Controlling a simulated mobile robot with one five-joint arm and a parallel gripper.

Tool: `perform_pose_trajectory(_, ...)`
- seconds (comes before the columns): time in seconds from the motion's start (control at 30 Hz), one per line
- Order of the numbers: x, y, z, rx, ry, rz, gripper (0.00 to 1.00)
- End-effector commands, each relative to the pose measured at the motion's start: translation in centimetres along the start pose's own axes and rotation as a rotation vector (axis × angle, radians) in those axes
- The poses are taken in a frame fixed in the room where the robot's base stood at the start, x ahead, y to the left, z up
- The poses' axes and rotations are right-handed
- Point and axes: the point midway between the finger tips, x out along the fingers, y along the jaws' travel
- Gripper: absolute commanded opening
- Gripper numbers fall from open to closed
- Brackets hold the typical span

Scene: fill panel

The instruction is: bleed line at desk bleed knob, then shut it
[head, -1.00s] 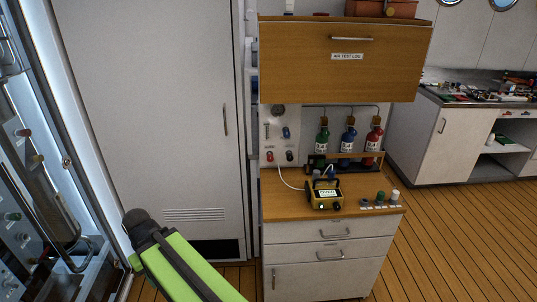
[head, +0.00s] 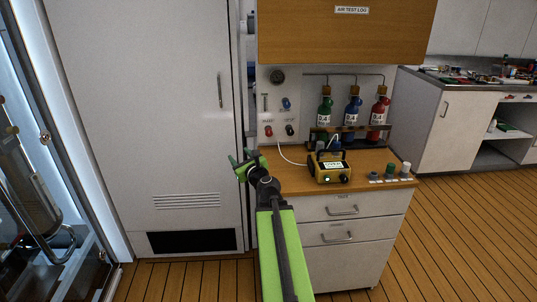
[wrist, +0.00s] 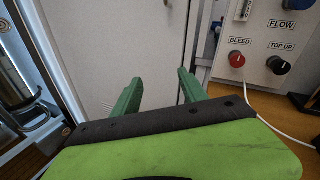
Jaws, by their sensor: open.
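The bleed knob is a small red knob (head: 268,131) low on the left of the white panel above the desk. In the wrist view the red knob (wrist: 237,59) sits under a "BLEED" label. My gripper (head: 243,164) is open and empty, to the left of and below the knob, in front of the tall white door. In the wrist view my gripper's two green fingers (wrist: 155,88) are spread apart, with the knob off to their right. Nothing touches the knob.
A black "TOP UP" knob (wrist: 278,65) is right of the red one, and a blue knob (head: 286,103) is above. A yellow meter (head: 328,167) with a white hose stands on the wooden desk (head: 282,170). Several bottles (head: 352,110) stand behind it. A cabinet (head: 345,55) overhangs.

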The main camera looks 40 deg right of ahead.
Motion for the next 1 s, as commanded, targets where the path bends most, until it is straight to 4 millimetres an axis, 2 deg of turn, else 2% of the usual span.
perform_pose_trajectory(0.03,-0.8,-4.2,-2.2,0.155,-0.018,-0.108,0.51)
perform_pose_trajectory(0.1,-2.0,-8.5,-3.3,0.332,-0.049,-0.218,0.51)
perform_pose_trajectory(0.2,-3.2,-11.8,-4.2,0.475,-0.080,-0.305,0.51)
perform_pose_trajectory(0.33,-3.6,-12.9,-4.2,0.523,-0.091,-0.331,0.51)
perform_pose_trajectory(0.47,-2.8,-13.1,-4.2,0.520,-0.090,-0.328,0.51)
perform_pose_trajectory(0.57,-1.0,-13.6,-4.1,0.519,-0.090,-0.327,0.51)
perform_pose_trajectory(1.0,9.5,-17.1,-4.1,0.516,-0.090,-0.324,0.51)
